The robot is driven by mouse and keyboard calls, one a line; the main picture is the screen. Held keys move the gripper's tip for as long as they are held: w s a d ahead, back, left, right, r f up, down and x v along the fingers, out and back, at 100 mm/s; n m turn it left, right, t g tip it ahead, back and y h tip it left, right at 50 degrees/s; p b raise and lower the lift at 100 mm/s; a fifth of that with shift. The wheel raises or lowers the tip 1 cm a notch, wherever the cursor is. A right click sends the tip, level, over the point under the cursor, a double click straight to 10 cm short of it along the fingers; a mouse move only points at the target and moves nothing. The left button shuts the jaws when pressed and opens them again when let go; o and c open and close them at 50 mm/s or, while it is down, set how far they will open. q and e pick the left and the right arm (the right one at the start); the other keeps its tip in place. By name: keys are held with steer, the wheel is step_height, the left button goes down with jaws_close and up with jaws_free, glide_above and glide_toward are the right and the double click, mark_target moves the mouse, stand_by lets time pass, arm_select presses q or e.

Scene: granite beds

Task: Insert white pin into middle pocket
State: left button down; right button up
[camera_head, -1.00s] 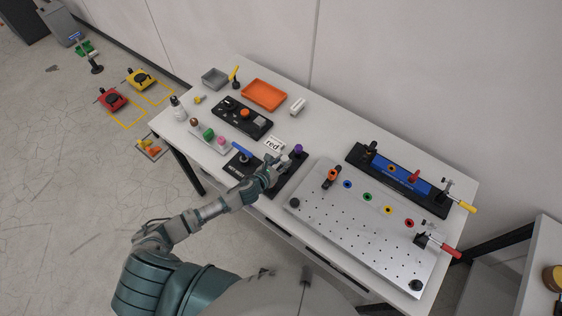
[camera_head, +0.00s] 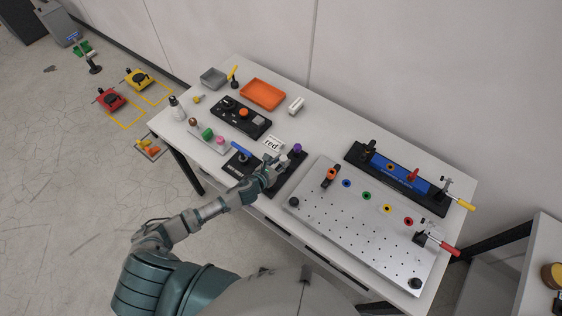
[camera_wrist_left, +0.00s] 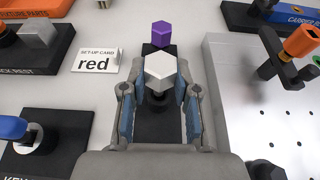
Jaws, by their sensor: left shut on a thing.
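My left gripper (camera_head: 275,168) reaches over the black pocket block (camera_head: 292,181) on the table. In the left wrist view, its two fingers (camera_wrist_left: 160,98) are shut on the white pin (camera_wrist_left: 160,70), which has a pale faceted head. The purple pin (camera_wrist_left: 161,34) stands just beyond the white pin, at the far end of the block; it also shows in the head view (camera_head: 297,148). The white pin's lower end and the middle pocket are hidden by its head and my fingers, so I cannot tell how deep the pin sits. My right gripper is not in view.
A set-up card (camera_wrist_left: 97,60) reading "red" lies left of the block. A key station with a blue handle (camera_head: 241,151) is further left. A raised metal plate (camera_head: 350,228) with an orange-topped clamp (camera_head: 332,175) stands close on the right.

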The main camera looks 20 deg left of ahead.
arm_select(q)
steer(key=shift+f, duration=0.35)
steer(key=shift+s, duration=0.15)
steer(key=shift+r, duration=0.15)
steer(key=shift+r+p, duration=0.3)
steer(key=shift+p, duration=0.15)
steer(key=shift+d, duration=0.1)
stand_by(0.5)
steer(key=shift+p, duration=0.4)
steer(key=shift+f+b, duration=0.35)
steer(key=shift+f, duration=0.15)
stand_by(0.3)
